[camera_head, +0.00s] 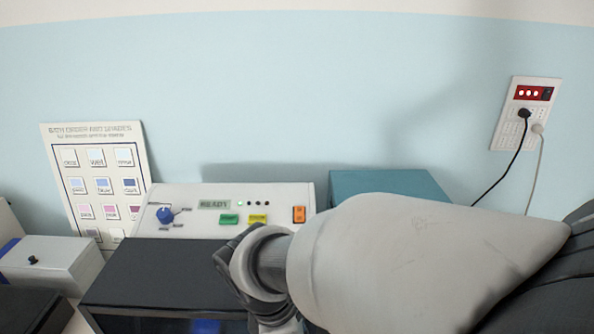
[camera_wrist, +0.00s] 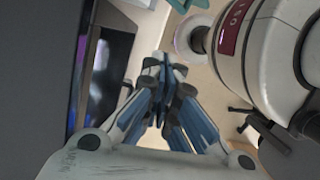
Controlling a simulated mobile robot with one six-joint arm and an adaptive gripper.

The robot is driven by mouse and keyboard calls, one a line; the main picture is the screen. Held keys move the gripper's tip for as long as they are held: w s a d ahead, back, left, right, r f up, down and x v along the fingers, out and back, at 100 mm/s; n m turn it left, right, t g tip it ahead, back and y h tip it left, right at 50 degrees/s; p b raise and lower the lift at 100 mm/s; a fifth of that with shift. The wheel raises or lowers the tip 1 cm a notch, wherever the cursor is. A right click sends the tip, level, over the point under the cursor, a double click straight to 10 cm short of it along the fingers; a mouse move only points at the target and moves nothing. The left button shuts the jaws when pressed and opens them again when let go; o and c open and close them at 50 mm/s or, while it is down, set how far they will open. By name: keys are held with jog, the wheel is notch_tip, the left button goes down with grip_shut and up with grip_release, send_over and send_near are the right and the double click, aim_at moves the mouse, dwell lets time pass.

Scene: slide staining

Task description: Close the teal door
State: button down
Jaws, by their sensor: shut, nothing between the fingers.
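A teal box (camera_head: 388,184) stands against the wall, right of the white control panel. My arm covers its front and lower part, so I cannot see the door or tell how far it stands open. A small teal piece (camera_wrist: 188,4) shows at the top edge of the wrist view; I cannot tell whether it belongs to the door. My gripper (camera_wrist: 165,66) is shut and empty in the wrist view, its blue-sided fingers drawn together at the tips. In the head view my arm hides the fingers.
The control panel (camera_head: 185,194) sits behind a black-topped unit (camera_head: 160,270). A chart (camera_head: 95,165) leans on the wall, and a grey box (camera_head: 50,262) stands at left. A white rounded body with a red label (camera_wrist: 235,28) is close right of the fingers.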

jog(key=d+f, duration=0.5)
jog(key=shift+w+d+f+b, duration=0.15)
jog(key=shift+w+f+b, duration=0.15)
jog(key=shift+f, duration=0.1)
jog(key=shift+r, duration=0.1)
